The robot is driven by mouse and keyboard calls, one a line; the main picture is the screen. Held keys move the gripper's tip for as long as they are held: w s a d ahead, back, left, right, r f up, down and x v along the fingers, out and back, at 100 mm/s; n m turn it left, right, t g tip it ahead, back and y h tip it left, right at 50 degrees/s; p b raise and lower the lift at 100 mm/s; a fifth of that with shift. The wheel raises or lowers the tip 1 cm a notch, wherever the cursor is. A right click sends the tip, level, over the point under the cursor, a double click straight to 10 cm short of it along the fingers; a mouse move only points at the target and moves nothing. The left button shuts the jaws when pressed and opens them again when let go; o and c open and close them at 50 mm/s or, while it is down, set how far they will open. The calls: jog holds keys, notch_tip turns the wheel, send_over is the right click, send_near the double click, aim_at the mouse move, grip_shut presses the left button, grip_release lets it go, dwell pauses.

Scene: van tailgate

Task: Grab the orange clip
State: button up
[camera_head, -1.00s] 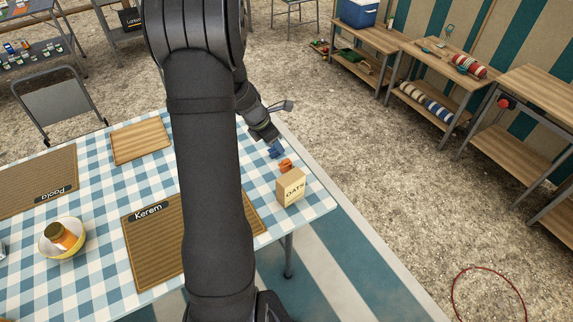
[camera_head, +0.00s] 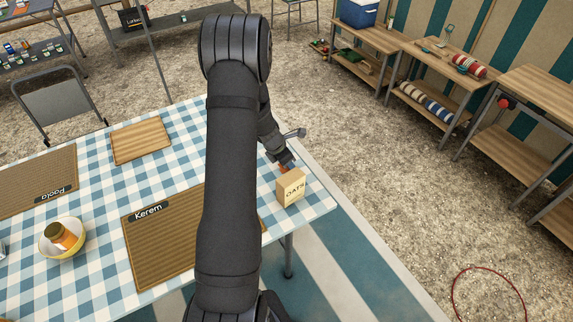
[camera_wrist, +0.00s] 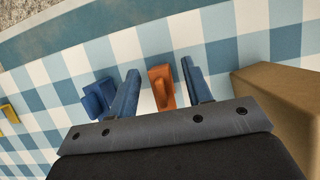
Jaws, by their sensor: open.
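The orange clip (camera_wrist: 162,88) is on the blue-and-white checked tablecloth. In the wrist view it stands between the two blue fingers of my gripper (camera_wrist: 158,80). In the head view only a bit of orange shows by the gripper's end, beside the oats box; the rest is hidden.
The oats box (camera_head: 291,187) stands close by, just right of my right finger in the wrist view (camera_wrist: 280,95). A blue clip (camera_wrist: 96,98) lies just left of my left finger. A yellow clip (camera_wrist: 9,113) is farther left. The table edge is near.

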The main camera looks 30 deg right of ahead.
jog(key=shift+d+f, duration=0.15)
jog(key=shift+f, duration=0.2)
jog(key=shift+c, duration=0.3)
grip_shut()
jog(key=shift+r, duration=0.2)
